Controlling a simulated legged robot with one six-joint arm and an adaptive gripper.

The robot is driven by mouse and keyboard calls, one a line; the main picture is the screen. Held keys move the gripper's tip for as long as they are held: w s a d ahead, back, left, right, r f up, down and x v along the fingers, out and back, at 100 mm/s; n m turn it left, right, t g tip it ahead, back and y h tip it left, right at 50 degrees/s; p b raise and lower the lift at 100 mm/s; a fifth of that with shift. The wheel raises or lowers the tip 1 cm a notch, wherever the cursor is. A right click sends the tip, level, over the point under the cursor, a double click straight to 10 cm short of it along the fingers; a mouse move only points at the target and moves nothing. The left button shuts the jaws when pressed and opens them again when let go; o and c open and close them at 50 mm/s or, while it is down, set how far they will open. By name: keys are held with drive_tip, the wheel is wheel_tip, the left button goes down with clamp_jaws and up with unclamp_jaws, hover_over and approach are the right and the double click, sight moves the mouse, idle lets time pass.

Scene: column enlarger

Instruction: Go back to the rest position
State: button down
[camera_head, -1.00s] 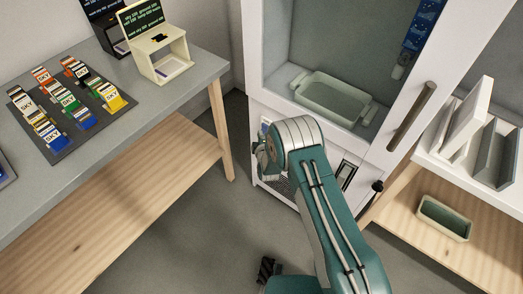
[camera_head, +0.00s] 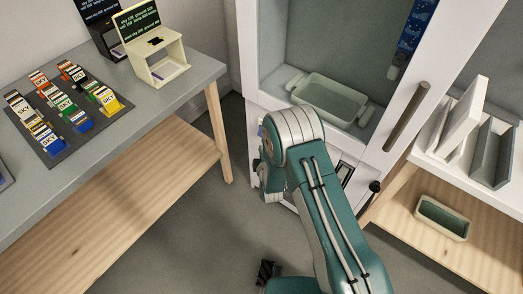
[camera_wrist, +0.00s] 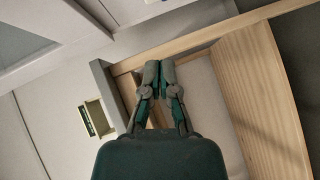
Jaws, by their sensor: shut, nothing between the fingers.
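My gripper (camera_wrist: 158,72) shows in the wrist view, its two grey-and-green fingers together at the tips with nothing between them. It is over a wooden bench frame (camera_wrist: 215,28). In the head view my teal arm is folded in front of the white cabinet, and I cannot make out the fingers there.
A white cabinet (camera_head: 393,130) with a handle holds a pale tray (camera_head: 330,98). To the right, a bench carries grey bins (camera_head: 491,150), with a green tray (camera_head: 443,218) on its lower shelf. The left table (camera_head: 150,110) holds several coloured boxes (camera_head: 62,108) and a cream stand (camera_head: 168,66). Grey floor (camera_head: 190,240) lies between.

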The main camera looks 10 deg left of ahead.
idle(0.5)
drive_tip(key=w+d+r+m+g+h, duration=0.1)
drive_tip(key=w+d+r+m, duration=0.15)
drive_tip(key=r, duration=0.55)
drive_tip(key=w+d+r+m+g+h, duration=0.1)
drive_tip(key=w+d+r+m, duration=0.15)
drive_tip(key=r, duration=0.45)
drive_tip(key=s+d+r+m+g+h, duration=0.1)
drive_tip(key=s+d+r+m, duration=0.35)
drive_tip(key=d+r, duration=0.7)
drive_tip(key=s+d+r+m+g+h, duration=0.1)
drive_tip(key=s+d+r+m, duration=0.3)
drive_tip(key=s, duration=0.3)
drive_tip(key=s+d+r+m+g+h, duration=0.1)
drive_tip(key=s+d+r+g, duration=0.1)
drive_tip(key=s+d+r, duration=0.35)
drive_tip(key=s+d+r+m+g, duration=0.1)
drive_tip(key=s+d+m, duration=0.1)
drive_tip(key=s, duration=0.6)
drive_tip(key=s+d+r+m+g+h, duration=0.1)
drive_tip(key=s+d+m, duration=0.1)
drive_tip(key=s, duration=0.7)
drive_tip(key=shift+s+d+r+m, duration=0.25)
drive_tip(key=shift+d+r+m, duration=0.15)
drive_tip(key=shift+m, duration=0.35)
